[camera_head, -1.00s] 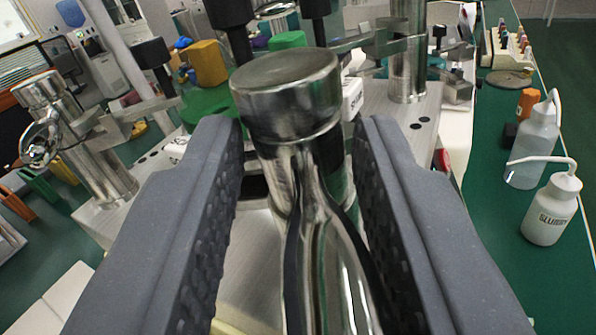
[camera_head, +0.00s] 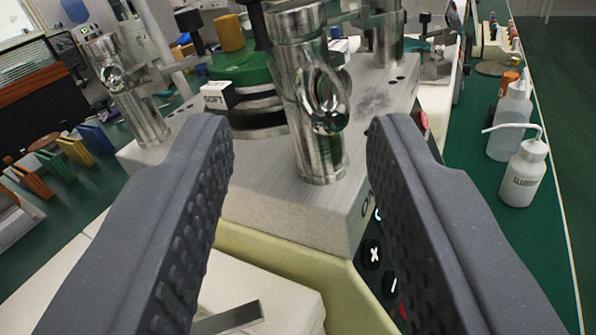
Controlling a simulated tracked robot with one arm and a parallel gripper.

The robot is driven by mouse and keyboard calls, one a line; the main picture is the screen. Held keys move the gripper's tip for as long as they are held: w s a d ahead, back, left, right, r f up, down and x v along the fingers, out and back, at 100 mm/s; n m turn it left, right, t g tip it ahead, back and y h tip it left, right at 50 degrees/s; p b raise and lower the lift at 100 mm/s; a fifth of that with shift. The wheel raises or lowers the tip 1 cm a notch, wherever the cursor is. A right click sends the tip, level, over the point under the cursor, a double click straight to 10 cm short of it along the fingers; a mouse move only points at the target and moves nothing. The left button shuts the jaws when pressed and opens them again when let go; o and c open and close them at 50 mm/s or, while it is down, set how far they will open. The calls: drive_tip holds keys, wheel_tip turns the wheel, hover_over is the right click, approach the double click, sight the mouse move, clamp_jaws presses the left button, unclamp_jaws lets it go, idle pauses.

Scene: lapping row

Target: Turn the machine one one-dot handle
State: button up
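A shiny metal post (camera_head: 305,150) stands upright at the near corner of a grey machine plate (camera_head: 262,212), in the middle of the view. A polished rounded metal handle (camera_head: 322,95) is on its near side, seen nearly end-on. I cannot see a dot mark beside this post. My gripper (camera_head: 300,135) is open and empty, with one dark ridged finger on each side of the picture. The post shows in the gap between the fingertips, beyond them and apart from them.
Similar metal posts stand at the left (camera_head: 130,100) and back right (camera_head: 385,35). A green round plate (camera_head: 240,68) and a white "SOFT" block (camera_head: 218,95) are behind. Buttons (camera_head: 374,252) line the machine's front. White bottles (camera_head: 525,172) stand on the green bench at right.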

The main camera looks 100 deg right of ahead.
drive_tip(key=v, duration=0.6)
drive_tip(key=shift+b, duration=0.35)
drive_tip(key=shift+a, duration=0.1)
drive_tip(key=shift+c, duration=0.4)
